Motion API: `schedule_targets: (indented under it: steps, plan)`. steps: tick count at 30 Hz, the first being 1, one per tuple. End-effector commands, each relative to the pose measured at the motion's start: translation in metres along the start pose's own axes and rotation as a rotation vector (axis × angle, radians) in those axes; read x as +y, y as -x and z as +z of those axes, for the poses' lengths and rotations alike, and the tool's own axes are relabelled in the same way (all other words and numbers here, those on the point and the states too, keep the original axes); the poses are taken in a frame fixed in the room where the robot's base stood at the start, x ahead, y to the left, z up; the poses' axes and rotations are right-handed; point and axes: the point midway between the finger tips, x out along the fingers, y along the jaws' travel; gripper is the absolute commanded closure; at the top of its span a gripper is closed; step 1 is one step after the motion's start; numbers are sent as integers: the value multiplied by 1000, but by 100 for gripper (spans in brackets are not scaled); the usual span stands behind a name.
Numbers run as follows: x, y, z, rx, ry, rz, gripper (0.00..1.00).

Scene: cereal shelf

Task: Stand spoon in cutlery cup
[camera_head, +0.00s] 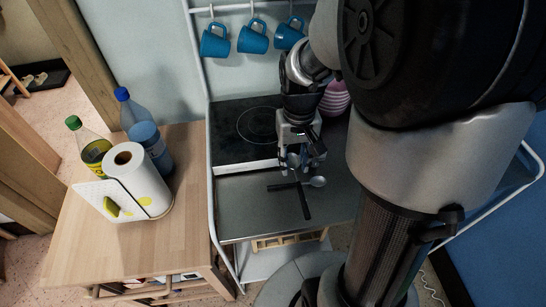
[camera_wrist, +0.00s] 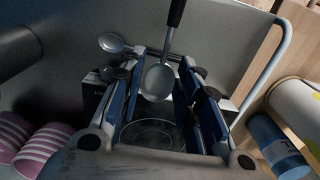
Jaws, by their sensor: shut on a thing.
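My gripper (camera_head: 302,165) points down over the grey counter and is shut on a spoon. In the wrist view, the held spoon (camera_wrist: 157,82) has its grey metal bowl between the fingers, and its black handle runs up out of the picture. In the head view its handle (camera_head: 305,205) extends toward the counter's front edge; I cannot tell how far it is above the surface. A second spoon (camera_head: 318,181) lies on the counter beside it, its bowl also in the wrist view (camera_wrist: 112,42). No cutlery cup can be made out; my arm hides the right of the counter.
Pink striped bowls (camera_head: 337,98) stand behind my gripper. A black cooktop (camera_head: 235,127) lies at the back left, and blue mugs (camera_head: 252,38) hang above. A wooden table (camera_head: 190,220) at left holds bottles (camera_head: 148,140) and a paper roll (camera_head: 130,170).

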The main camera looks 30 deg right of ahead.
Motion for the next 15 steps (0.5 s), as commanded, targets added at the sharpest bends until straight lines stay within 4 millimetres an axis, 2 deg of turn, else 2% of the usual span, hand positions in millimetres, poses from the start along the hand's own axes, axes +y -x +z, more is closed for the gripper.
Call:
schedule_targets:
  steps: [1, 6, 9, 15]
  plan:
    - [0, -19, 1, -5, 0, 0, 89]
    - [0, -61, 0, -3, 1, 0, 89]
    - [0, -76, 0, -2, 1, 0, 89]
    - [0, -88, 0, 0, 1, 0, 89]
